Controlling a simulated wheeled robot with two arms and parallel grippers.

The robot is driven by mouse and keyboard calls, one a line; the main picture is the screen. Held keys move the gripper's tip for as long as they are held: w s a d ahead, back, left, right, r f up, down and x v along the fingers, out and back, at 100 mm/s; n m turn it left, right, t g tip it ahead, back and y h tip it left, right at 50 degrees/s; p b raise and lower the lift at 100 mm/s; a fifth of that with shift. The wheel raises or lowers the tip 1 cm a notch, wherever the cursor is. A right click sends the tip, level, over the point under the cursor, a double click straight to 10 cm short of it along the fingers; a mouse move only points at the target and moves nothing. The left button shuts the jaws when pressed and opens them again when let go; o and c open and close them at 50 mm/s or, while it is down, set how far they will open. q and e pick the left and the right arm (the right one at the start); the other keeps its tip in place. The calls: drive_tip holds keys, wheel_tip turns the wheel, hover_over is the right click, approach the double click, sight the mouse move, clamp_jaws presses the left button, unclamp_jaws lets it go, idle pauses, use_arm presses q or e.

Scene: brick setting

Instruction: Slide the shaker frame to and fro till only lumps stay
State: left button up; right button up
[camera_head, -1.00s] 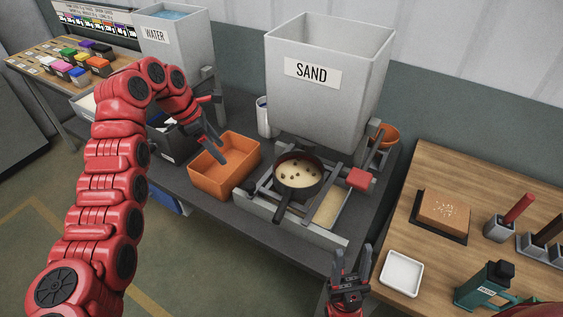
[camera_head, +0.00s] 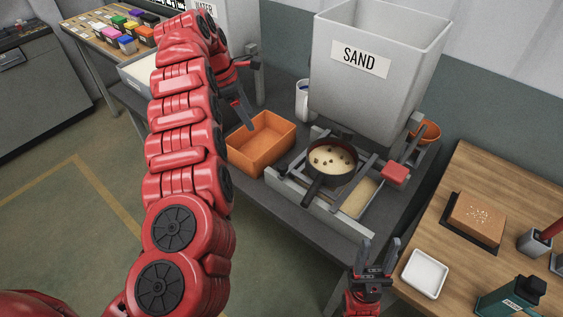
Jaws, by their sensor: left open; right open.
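The shaker frame (camera_head: 312,196) is a grey railed frame below the sand hopper (camera_head: 372,75). A dark round pan or sieve (camera_head: 322,173) sits on it, holding pale sand with several brown lumps (camera_head: 330,160). Its dark handle points toward the front left. A red block (camera_head: 395,173) is at the frame's right end. My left gripper (camera_head: 246,120) is open above the rear left of the orange bin, apart from the frame, and partly hidden by my arm. My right gripper (camera_head: 378,258) is open and empty, fingers up, in front of the frame near the wooden table.
An orange bin (camera_head: 262,158) stands left of the frame. A sand-filled tray (camera_head: 362,196) lies under the rails. The wooden table (camera_head: 455,215) at right holds a white dish (camera_head: 424,273), a brown brick (camera_head: 477,217) and a green device (camera_head: 510,299). An orange bowl (camera_head: 429,132) is behind.

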use_arm(q)
drive_tip(key=s+d+f, duration=0.1)
drive_tip(key=s+d, duration=0.1)
drive_tip(key=p, duration=0.4)
approach(282, 165)
drive_tip(key=shift+g+h, duration=0.3)
drive_tip(key=shift+h, duration=0.1)
drive_tip(key=x, duration=0.8)
drive_tip(key=shift+w+a+f, duration=0.15)
drive_tip(key=shift+w+f, duration=0.05)
drive_tip(key=shift+f, duration=0.2)
clamp_jaws()
drive_tip(key=shift+r, duration=0.1)
